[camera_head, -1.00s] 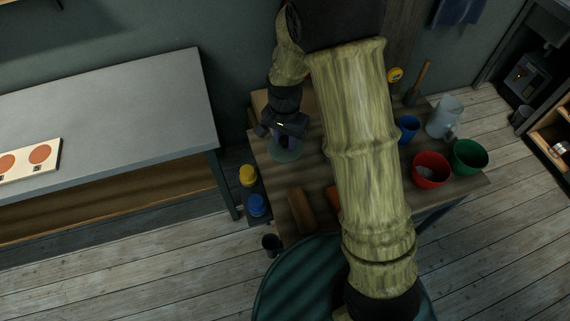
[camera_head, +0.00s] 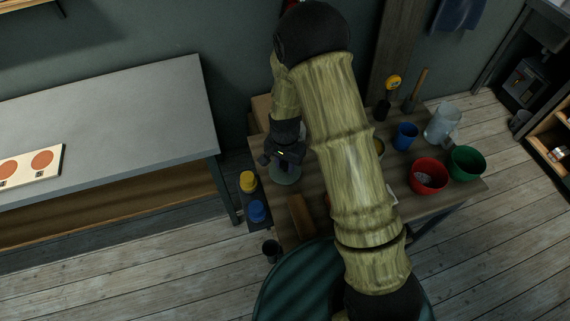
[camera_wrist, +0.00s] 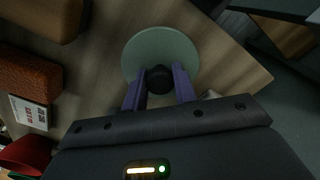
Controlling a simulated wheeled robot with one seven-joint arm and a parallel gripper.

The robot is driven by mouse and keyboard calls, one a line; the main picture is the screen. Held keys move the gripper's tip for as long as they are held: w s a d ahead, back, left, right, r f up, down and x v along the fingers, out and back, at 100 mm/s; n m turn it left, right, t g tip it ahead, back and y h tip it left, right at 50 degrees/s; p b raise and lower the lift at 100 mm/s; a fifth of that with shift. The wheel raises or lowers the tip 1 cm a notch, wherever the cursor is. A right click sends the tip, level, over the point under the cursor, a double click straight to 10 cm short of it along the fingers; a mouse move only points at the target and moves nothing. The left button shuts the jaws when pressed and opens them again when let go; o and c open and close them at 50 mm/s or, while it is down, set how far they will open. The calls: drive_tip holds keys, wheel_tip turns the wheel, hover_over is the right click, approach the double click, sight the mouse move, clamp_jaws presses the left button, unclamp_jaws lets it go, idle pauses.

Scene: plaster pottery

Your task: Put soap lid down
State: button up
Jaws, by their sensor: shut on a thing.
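The soap lid (camera_wrist: 160,48) is a pale green round disc with a dark knob (camera_wrist: 159,79) at its centre. In the wrist view my gripper (camera_wrist: 159,84) has its two purple fingers shut on the knob. In the head view the lid (camera_head: 284,175) shows below my gripper (camera_head: 284,163), over the left part of the wooden table (camera_head: 283,216). I cannot tell whether the lid touches the table top. The knob is hidden in the head view.
A wooden block (camera_head: 301,215) lies nearer on the table. Yellow (camera_head: 247,181) and blue (camera_head: 257,211) containers stand beside its left edge. Blue (camera_head: 405,136), red (camera_head: 429,176) and green (camera_head: 467,162) vessels stand to the right. A reddish-brown block (camera_wrist: 27,80) is left of the lid.

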sight(285, 163)
drive_tip(key=shift+f, duration=0.55)
drive_tip(key=shift+f, duration=0.1)
drive_tip(key=o, duration=1)
drive_tip(key=shift+c, duration=0.2)
wheel_tip(285, 163, up, 12)
drive_tip(key=b, duration=0.1)
drive_tip(key=shift+b, duration=0.4)
